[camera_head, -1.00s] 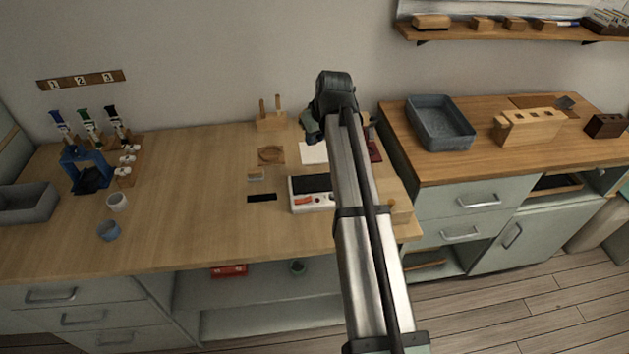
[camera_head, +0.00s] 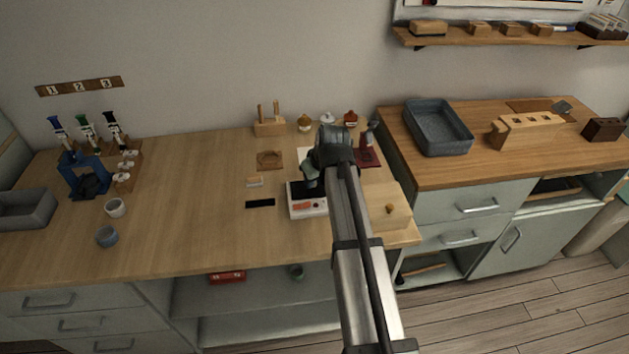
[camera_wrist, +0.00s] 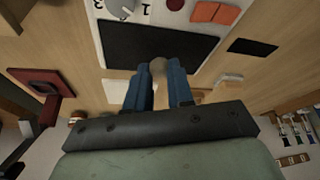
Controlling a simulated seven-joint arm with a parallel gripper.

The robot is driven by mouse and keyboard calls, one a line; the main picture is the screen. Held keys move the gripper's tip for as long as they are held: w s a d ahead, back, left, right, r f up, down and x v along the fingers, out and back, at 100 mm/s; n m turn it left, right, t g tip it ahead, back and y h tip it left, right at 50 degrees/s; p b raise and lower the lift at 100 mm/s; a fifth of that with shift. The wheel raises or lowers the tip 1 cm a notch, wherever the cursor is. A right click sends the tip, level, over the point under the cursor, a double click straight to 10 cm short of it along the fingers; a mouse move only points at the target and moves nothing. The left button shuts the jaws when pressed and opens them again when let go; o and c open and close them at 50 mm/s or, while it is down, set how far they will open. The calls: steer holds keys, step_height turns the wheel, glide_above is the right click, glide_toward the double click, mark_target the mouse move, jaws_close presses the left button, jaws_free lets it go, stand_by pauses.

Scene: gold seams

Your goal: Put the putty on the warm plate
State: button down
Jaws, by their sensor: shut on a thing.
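The warm plate (camera_head: 307,207) is a white box with a black top and a control strip on its front, standing at the right part of the wooden bench. Its black top (camera_wrist: 125,45) fills the upper middle of the wrist view, with a knob and orange buttons beyond. My gripper (camera_head: 311,181) is over the plate's black top. In the wrist view my gripper's blue fingers (camera_wrist: 159,75) are shut on a small greyish-tan lump, the putty (camera_wrist: 158,64), which shows between the fingertips. I cannot tell whether the putty touches the plate. In the head view the putty is hidden.
A wooden box with a knob (camera_head: 388,208) stands right of the plate. A dark red stand (camera_head: 368,157) is behind it. A black strip (camera_head: 260,203) and a small block (camera_head: 255,182) lie to the left. Several jars (camera_head: 304,122) stand at the back. The bench's middle left is clear.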

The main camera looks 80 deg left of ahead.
steer(key=shift+f, duration=0.45)
steer(key=c, duration=1)
jaws_free()
steer(key=shift+f, duration=0.15)
steer(key=v, duration=1.2)
